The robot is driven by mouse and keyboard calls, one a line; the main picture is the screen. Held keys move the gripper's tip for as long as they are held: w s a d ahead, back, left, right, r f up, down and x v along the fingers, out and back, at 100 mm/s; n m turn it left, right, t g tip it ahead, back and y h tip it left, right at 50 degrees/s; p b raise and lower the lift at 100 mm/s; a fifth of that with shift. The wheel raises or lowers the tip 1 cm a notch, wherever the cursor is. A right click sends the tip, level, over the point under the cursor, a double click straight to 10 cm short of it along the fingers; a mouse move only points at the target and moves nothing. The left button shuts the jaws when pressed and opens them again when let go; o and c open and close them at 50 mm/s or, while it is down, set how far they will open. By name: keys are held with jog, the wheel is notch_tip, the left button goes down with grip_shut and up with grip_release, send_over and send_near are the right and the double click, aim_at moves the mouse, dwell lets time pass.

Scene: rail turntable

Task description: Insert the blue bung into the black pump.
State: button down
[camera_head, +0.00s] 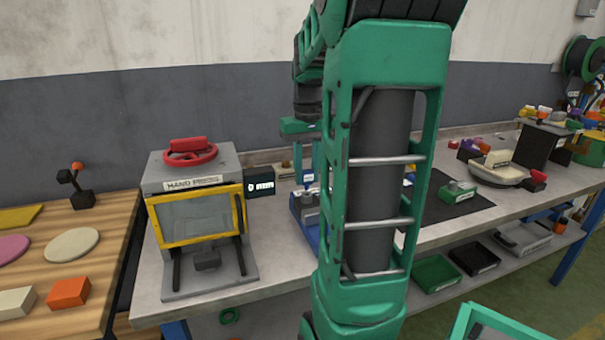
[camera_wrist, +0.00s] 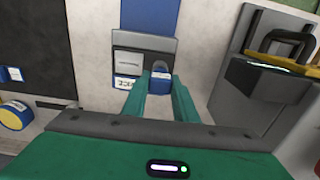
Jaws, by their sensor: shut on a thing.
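My gripper (camera_wrist: 159,82) is shut on a small blue block with a pale label on top, which I take for the blue bung (camera_wrist: 160,86). In the head view my gripper (camera_head: 308,176) points down over the bench behind my green arm, and the bung is barely visible. Below and beyond the bung in the wrist view is a grey block (camera_wrist: 128,58) with a white label and a blue part. I cannot tell whether the bung touches it. I cannot pick out the black pump for sure; my arm hides part of the bench.
A grey hand press (camera_head: 208,272) with a yellow-framed window and red wheel stands left of my gripper. A small black box with a display (camera_head: 260,185) is beside it. A black mat (camera_head: 470,208) with a green item (camera_head: 458,192) lies to the right. A wooden table (camera_head: 95,238) is far left.

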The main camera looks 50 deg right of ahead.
aim_at(307, 183)
jog(key=shift+f, duration=1.6)
jog(key=c, duration=1.3)
grip_release()
jog(key=shift+c, duration=0.2)
notch_tip(307, 183, up, 11)
jog(key=shift+f, duration=0.15)
